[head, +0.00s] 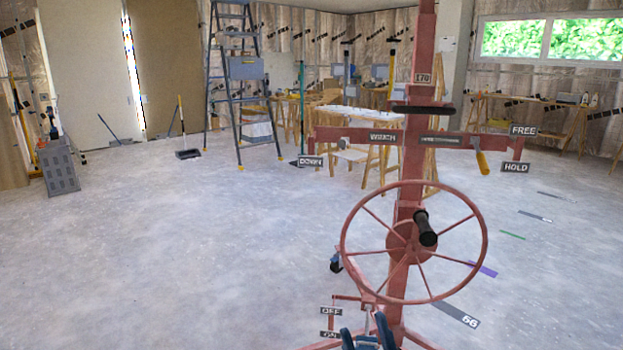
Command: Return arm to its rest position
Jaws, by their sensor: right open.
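The red panel lift (411,170) stands upright in front of me, right of centre. Its spoked winch wheel (413,297) with a black handle (425,228) faces me. A crossbar (384,138) marked WINCH carries a yellow-handled lever (482,162) near the FREE and HOLD signs (515,167). My right gripper (365,329) shows at the bottom edge, below the wheel, with its blue fingers apart and nothing seen between them. It is near the lift's base and the OFF and ON signs (331,311); whether it touches anything is unclear. My left gripper is out of view.
A stepladder (244,90) stands at the back, left of the lift. A grey cabinet (60,167) is at the far left. Wooden trestles (385,160) stand behind the lift. A tag marked 66 (456,315) lies on the floor.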

